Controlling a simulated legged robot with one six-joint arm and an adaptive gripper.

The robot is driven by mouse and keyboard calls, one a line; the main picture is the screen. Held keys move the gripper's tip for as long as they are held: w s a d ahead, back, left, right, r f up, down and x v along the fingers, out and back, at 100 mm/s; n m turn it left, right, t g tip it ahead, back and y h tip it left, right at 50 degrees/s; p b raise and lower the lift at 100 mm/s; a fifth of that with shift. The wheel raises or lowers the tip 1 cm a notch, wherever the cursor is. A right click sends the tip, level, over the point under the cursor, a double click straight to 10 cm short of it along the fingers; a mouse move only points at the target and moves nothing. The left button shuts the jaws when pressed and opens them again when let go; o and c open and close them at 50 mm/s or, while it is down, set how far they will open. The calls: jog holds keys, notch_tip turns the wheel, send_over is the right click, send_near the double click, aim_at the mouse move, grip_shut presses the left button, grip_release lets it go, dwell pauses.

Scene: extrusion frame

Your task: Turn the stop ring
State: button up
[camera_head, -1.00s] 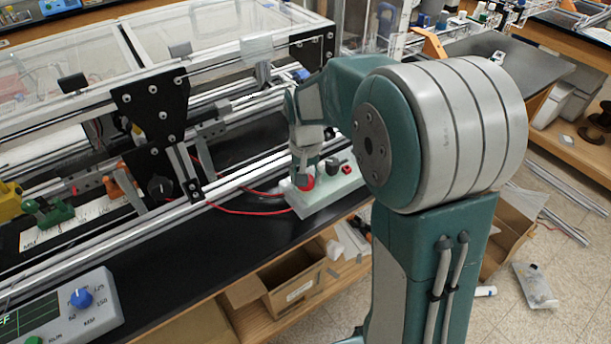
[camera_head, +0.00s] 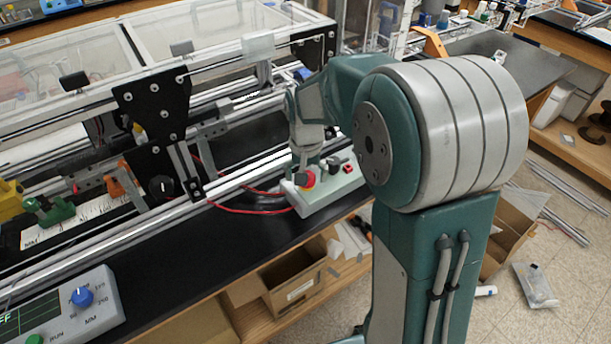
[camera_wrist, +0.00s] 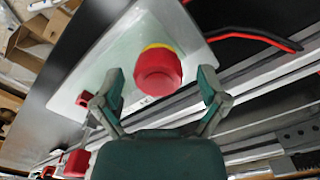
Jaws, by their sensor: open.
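A red mushroom-shaped stop knob (camera_wrist: 158,75) with a yellow collar (camera_wrist: 160,47) stands on a pale control box (camera_wrist: 103,65). In the head view the red knob (camera_head: 306,181) is partly covered by my gripper (camera_head: 306,167). In the wrist view my gripper (camera_wrist: 161,80) is open, with one finger on each side of the red knob. A gap shows between each fingertip and the knob in that view. I cannot tell the exact height of the fingertips against the knob.
A black knob (camera_head: 334,163) and a small red switch (camera_head: 348,168) sit on the same box. A red cable (camera_head: 245,211) leaves its left side. The extrusion frame rail (camera_head: 225,178) runs close behind.

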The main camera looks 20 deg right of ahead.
notch_tip(320, 180, up, 12)
dwell(0.4)
jog(key=shift+a, duration=0.1)
jog(key=s+n+t, duration=0.3)
jog(key=s+t, duration=0.2)
jog(key=s, duration=1.6)
jog(key=shift+d+r+n+t, duration=0.2)
jog(key=shift+r+n+t, duration=0.1)
jog(key=shift+r+n, duration=0.15)
dwell(1.9)
